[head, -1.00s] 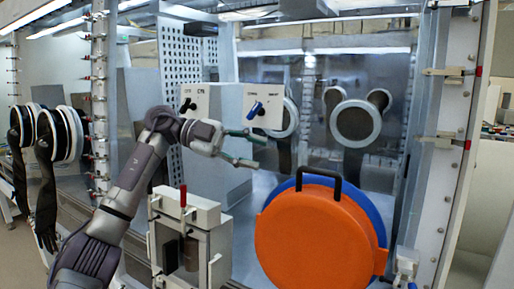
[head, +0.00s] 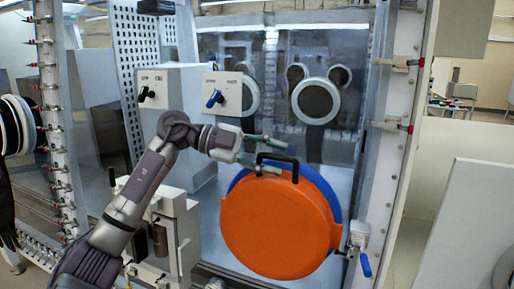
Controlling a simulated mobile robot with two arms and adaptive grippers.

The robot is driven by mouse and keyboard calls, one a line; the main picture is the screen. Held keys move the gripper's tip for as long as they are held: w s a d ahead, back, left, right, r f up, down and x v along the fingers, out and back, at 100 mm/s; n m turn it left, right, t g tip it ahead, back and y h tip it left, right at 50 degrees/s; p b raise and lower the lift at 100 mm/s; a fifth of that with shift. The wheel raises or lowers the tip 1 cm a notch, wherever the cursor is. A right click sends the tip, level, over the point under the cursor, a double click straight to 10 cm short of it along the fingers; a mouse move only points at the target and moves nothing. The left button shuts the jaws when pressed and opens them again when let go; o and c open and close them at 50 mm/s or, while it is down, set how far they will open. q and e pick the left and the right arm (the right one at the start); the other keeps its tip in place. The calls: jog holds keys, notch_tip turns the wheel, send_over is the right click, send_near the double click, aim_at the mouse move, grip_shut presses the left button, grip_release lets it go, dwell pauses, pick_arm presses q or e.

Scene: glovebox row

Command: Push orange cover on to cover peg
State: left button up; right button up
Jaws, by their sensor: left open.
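The orange cover (head: 277,228) is a large round disc with a black handle (head: 292,159) on its top edge. It stands upright in front of a blue round rim (head: 327,190), which shows behind its top and right side. My left gripper (head: 283,156) is open, its two thin fingers pointing right at the black handle. The fingers overlap the handle in the picture; I cannot tell whether they touch it. I cannot make out a cover peg for certain. My right gripper is not in view.
A latch with a blue lever (head: 364,262) sits right of the cover by the metal frame post (head: 396,130). A small metal chamber (head: 180,235) stands left of the cover. White switch boxes (head: 223,92) and round glove ports (head: 316,101) are behind.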

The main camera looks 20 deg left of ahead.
pick_arm(q)
jog(key=shift+d, duration=0.1)
grip_shut()
dwell(0.6)
dwell(0.3)
